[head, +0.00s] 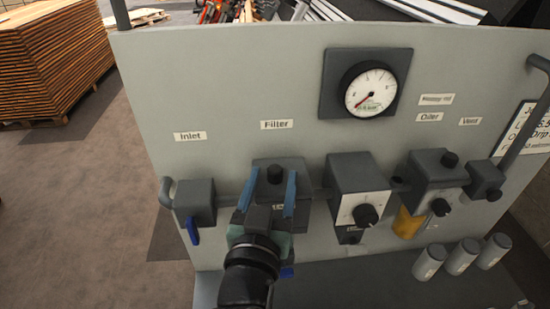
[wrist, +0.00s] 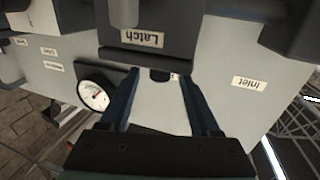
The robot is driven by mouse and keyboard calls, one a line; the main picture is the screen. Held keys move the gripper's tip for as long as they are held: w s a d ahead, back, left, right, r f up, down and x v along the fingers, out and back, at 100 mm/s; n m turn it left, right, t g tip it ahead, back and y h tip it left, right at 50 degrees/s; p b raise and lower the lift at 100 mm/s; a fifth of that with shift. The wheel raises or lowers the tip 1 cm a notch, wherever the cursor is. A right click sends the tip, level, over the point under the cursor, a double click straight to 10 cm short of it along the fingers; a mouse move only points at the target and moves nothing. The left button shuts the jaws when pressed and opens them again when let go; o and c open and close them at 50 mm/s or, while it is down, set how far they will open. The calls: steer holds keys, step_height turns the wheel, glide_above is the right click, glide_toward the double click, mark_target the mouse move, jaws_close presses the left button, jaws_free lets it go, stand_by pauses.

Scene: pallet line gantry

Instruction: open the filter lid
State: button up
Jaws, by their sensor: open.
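I cannot tell the lid's outline apart from the block; no gap shows. In the wrist view the dark block (wrist: 188,55) fills the upper middle, with an upside-down "Latch" label (wrist: 142,38). My gripper (head: 271,180) is open, its two blue fingers apart in front of the filter unit. In the wrist view my gripper (wrist: 159,75) has nothing clearly between its fingers. My gripper hides the unit's lower front.
Left of the filter is the inlet valve (head: 195,201) with a blue lever. To the right are a regulator (head: 357,180), an oiler (head: 436,170) and a vent (head: 486,180). A gauge (head: 370,90) sits above. Several grey cylinders (head: 462,256) stand at lower right.

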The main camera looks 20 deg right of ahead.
mark_target(273, 177)
steer(key=shift+p+x, duration=0.35)
steer(key=shift+x, duration=1.2)
jaws_close()
stand_by(0.3)
